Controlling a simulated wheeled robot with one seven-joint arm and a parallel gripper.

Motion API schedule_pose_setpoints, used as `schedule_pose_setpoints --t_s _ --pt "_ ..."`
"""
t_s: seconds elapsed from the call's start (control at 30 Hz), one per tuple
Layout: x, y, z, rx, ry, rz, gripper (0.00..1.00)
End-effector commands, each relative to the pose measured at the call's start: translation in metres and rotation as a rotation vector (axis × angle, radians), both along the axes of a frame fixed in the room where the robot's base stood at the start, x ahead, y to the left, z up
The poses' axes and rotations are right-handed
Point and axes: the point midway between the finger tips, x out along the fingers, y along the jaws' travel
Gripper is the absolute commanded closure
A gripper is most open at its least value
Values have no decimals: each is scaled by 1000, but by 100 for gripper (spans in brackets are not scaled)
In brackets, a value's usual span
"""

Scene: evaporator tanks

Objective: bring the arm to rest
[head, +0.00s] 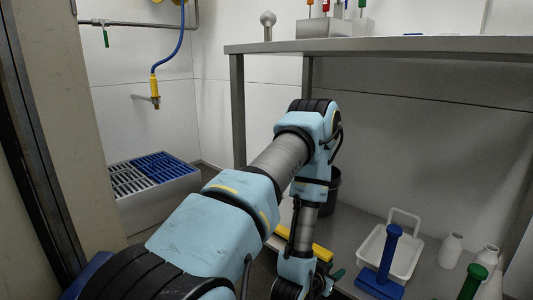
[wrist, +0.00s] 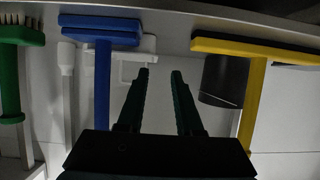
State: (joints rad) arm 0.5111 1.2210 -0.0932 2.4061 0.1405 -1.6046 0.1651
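My gripper (wrist: 160,78) shows in the wrist view with its two dark fingers apart and nothing between them. It points at a pale surface beyond. In the head view my blue and grey arm reaches forward from the lower left, then bends down at the elbow beside a steel bench. The gripper itself is mostly cut off at the bottom edge of the head view.
A steel bench (head: 400,46) stands on the right. Below it are a white basin (head: 405,258), a blue tool (head: 385,262), a green tool (head: 472,280), a yellow tool (head: 308,245), white bottles (head: 451,250) and a dark bucket (head: 328,190). A blue hose (head: 179,52) hangs at left.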

Motion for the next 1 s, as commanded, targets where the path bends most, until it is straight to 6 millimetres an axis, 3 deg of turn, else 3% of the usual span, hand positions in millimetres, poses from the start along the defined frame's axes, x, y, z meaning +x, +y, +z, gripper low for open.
schedule_pose_setpoints --t_s 0.33,0.57,0.77,1.0 --pt "27 17 28 78 75 45 65" --pt "50 48 65 168 174 108 65" --pt "62 104 124 273 333 224 65" --pt "35 180 201 366 570 387 65"
